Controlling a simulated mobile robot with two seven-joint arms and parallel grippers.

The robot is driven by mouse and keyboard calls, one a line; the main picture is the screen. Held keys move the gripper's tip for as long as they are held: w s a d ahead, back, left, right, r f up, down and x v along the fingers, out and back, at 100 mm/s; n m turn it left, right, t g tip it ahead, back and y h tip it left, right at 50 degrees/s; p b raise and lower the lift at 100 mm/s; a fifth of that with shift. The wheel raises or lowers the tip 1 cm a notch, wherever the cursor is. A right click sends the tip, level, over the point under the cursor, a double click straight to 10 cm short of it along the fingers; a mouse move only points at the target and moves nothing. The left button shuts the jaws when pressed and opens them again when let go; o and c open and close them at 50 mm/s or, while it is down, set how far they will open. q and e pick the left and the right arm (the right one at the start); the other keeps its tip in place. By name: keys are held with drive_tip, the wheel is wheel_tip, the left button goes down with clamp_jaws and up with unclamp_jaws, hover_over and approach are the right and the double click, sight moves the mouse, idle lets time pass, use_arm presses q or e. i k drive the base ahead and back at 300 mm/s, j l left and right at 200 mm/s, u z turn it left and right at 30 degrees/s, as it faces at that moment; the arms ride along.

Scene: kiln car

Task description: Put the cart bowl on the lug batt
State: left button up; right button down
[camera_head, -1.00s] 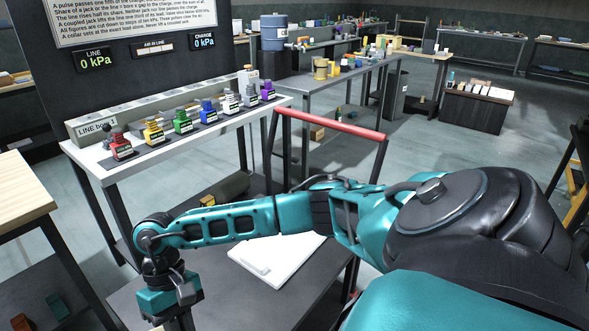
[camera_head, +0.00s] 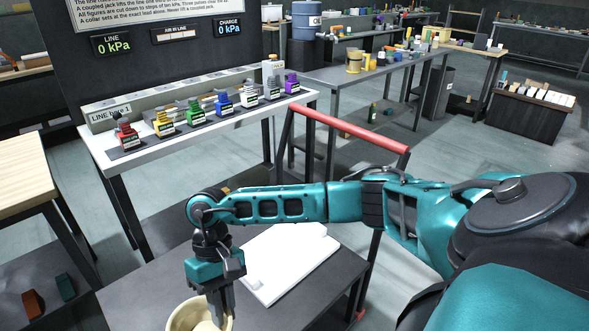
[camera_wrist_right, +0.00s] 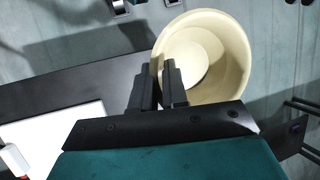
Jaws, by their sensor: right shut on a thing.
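The cart bowl (camera_head: 186,318) is cream-coloured and deep, cut off by the bottom edge of the head view. My right gripper (camera_head: 218,308) points down and is shut on its rim. In the right wrist view the two fingers (camera_wrist_right: 158,78) pinch the near wall of the bowl (camera_wrist_right: 232,55), whose inside looks empty. The white slab with a small raised block, which looks like the lug batt (camera_head: 295,268), lies flat on the dark cart top, right of the bowl. The slab also shows at lower left in the wrist view (camera_wrist_right: 70,135). My left gripper is not in view.
The dark cart top (camera_head: 150,285) has bare room left of the slab. The cart's red handle bar (camera_head: 350,128) stands behind. A wooden-topped table (camera_head: 20,175) stands at left.

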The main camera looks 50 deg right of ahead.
sight(282, 252)
drive_tip(key=l, duration=1.25)
